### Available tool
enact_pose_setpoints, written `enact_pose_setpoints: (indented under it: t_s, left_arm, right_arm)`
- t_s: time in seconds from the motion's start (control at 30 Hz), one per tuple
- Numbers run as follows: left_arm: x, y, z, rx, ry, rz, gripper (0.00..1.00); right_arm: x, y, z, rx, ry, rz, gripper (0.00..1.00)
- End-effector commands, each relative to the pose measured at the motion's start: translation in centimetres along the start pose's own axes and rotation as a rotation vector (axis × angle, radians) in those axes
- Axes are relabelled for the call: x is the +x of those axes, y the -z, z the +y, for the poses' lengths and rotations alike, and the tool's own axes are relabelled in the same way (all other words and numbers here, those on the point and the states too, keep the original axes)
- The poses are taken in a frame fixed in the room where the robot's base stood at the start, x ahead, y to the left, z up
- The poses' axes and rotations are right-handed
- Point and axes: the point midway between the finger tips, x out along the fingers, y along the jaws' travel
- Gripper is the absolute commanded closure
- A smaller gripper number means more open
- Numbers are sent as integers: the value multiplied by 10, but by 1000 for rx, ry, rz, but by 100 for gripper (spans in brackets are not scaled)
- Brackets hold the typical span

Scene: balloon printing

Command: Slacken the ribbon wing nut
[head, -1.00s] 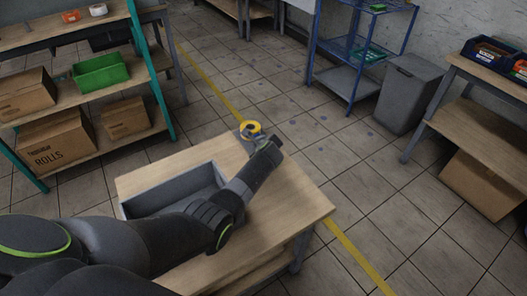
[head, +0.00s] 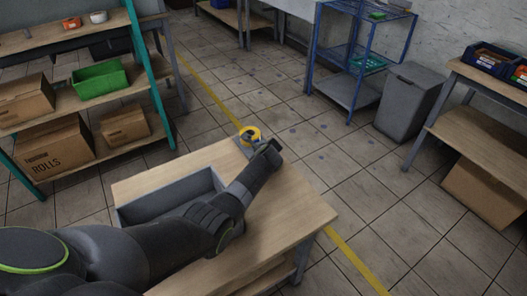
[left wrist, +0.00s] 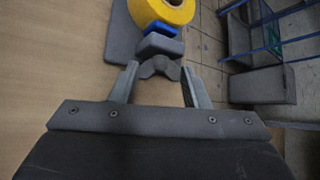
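The yellow ribbon roll (head: 249,132) sits on a grey stand at the far corner of the wooden table. In the left wrist view the roll (left wrist: 162,9) is at the top, with a blue part (left wrist: 153,30) and a grey block (left wrist: 160,45) below it. The dark grey wing nut (left wrist: 160,68) projects from the block toward my gripper. My left gripper (left wrist: 159,72) is open, with one fingertip on each side of the wing nut. I cannot tell whether the fingertips touch it. My right gripper is not in view.
A grey open bin (head: 170,196) stands on the table (head: 289,215), left of my left arm. Shelving with cartons and a green crate (head: 97,79) is at left. A blue rack (head: 345,84) and a grey waste bin (head: 411,101) stand beyond. The table's right side is clear.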

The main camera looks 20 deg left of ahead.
Motion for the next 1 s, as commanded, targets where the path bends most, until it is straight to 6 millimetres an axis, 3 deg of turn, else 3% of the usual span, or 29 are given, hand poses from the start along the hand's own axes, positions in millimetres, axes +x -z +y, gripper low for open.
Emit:
enact_pose_setpoints:
  t_s: [0.67, 0.7, 0.83, 1.0]
  left_arm:
    - [0, 0, 2, -89, 88, 0, 82]
    - [0, 0, 2, -89, 88, 0, 53]
    - [0, 0, 2, -88, 88, 0, 36]
    - [0, 0, 3, -88, 86, 0, 36]
  right_arm:
    - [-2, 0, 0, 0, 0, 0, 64]
    - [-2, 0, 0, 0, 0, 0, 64]
    - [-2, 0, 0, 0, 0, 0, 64]
    - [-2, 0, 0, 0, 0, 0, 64]
